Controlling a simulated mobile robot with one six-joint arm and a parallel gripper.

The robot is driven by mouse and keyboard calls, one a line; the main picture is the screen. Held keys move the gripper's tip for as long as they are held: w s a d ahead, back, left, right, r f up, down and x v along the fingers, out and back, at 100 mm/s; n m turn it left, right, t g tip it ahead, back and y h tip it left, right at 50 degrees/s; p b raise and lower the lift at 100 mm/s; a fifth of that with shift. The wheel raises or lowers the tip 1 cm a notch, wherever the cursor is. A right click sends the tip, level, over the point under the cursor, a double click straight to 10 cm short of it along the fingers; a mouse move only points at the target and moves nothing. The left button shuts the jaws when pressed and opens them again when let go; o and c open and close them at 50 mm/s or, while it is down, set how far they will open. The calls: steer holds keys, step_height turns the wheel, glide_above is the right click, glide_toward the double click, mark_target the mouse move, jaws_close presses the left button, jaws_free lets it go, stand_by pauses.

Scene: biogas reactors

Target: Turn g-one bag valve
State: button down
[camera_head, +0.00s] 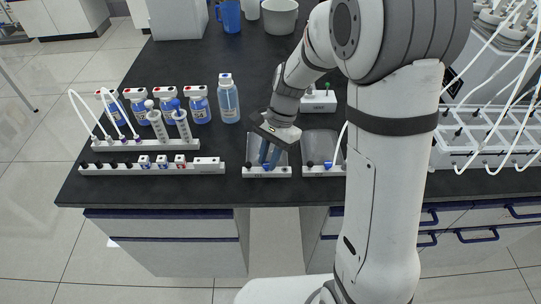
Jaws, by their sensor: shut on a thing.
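My gripper (268,158) reaches down over the left one of two small white holders (253,172) at the bench's front edge. Its blue-grey fingers are shut on the blue valve (268,167) at this holder. A grey, flat bag (256,148) lies behind the holder, partly hidden by my gripper. The exact grip and the valve's angle are too small to make out. A second bag (318,146) with a similar white holder (316,171) and blue valve (328,165) lies to the right, apart from my gripper. I cannot read which one is g-one.
On the left stand several blue-labelled bottles (198,104), syringes in a white rack (140,145), and a strip of small valves (205,166). A clear blue bottle (228,100) stands close left of my gripper. A tubed rack (480,135) is on the right. My arm hides part of the bench.

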steer(key=n, duration=0.2)
steer(key=n+h+p, duration=0.1)
steer(key=n, duration=0.1)
steer(key=shift+w+a+r+g, duration=0.1)
steer(key=shift+a+g, duration=0.05)
steer(key=shift+g, duration=0.25)
steer(key=n+h, duration=0.1)
steer(key=n, duration=0.1)
steer(key=n+h+p, duration=0.1)
steer(key=n, duration=0.1)
steer(key=shift+a+n, duration=0.2)
steer(key=shift+n, duration=0.1)
steer(key=n+h, duration=0.1)
steer(key=n, duration=0.3)
steer(key=shift+a+h+p, duration=0.2)
steer(key=shift+h+p, duration=0.15)
steer(key=shift+h, duration=0.05)
steer(key=shift+n+t+h, duration=0.4)
steer(key=shift+n+h, duration=0.2)
steer(key=shift+n, duration=1.5)
steer(key=c, duration=1.3)
jaws_free()
steer(key=shift+o, duration=0.2)
